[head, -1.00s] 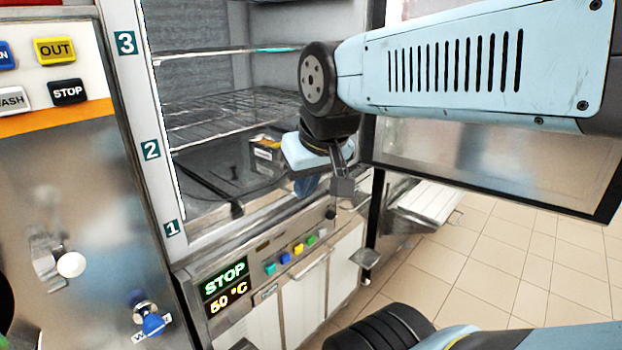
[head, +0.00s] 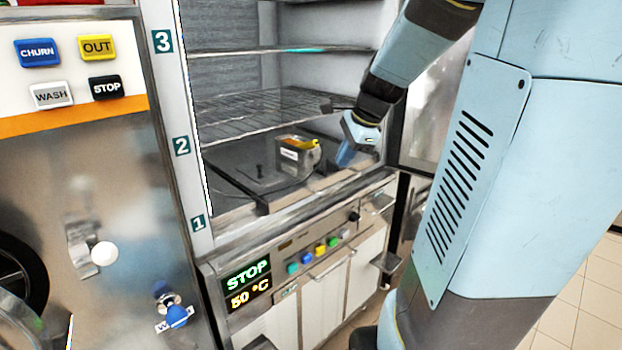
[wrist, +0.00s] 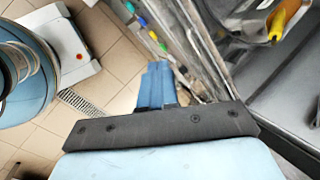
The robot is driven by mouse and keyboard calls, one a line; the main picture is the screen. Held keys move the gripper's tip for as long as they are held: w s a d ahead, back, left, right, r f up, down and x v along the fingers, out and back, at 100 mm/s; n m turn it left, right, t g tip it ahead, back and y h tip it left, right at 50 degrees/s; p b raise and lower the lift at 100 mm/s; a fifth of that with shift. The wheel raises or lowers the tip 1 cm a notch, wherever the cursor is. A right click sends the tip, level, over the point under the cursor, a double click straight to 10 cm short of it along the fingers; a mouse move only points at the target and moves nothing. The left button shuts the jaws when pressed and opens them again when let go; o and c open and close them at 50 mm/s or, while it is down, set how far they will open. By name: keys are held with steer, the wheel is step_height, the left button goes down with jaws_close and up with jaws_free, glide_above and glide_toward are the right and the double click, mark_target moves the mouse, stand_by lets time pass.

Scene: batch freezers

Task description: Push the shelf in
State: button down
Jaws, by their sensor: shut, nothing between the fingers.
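The open cabinet has a wire shelf (head: 250,112) at about level 2, seen in the head view. A higher shelf (head: 262,50) lies near level 3. Both are inside the cabinet; I cannot tell which one the task means or how far either sticks out. My gripper (head: 346,156) is at the right side of the cabinet opening, below the level 2 shelf's height. Its blue fingers point down, shut and empty. They also show in the wrist view (wrist: 157,84), close together. Contact with a shelf cannot be seen.
The open glass door (head: 423,135) is at the right. A panel with STOP display (head: 247,283) and coloured buttons lies below. The machine with CHURN button (head: 37,53) is left.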

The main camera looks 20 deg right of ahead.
mark_target(330, 175)
steer(key=w+d+f+m, duration=0.3)
steer(key=d+f+m, duration=0.1)
steer(key=d+m, duration=0.2)
steer(key=w+d+f+m, duration=0.3)
steer(key=w+d+m, duration=0.1)
steer(key=d+m, duration=0.25)
steer(key=shift+w+a+f, duration=0.3)
steer(key=shift+w+f, duration=1)
steer(key=shift+f, duration=0.15)
steer(key=shift+w+a+f, duration=0.3)
steer(key=shift+w+f, duration=0.95)
steer(key=shift+f, duration=0.25)
steer(key=shift+w+a+f, duration=0.3)
steer(key=shift+w+f, duration=1)
steer(key=shift+f, duration=0.15)
steer(key=w+a, duration=0.1)
steer(key=w, duration=0.3)
steer(key=w+a, duration=0.1)
steer(key=w, duration=0.2)
steer(key=shift+a, duration=0.35)
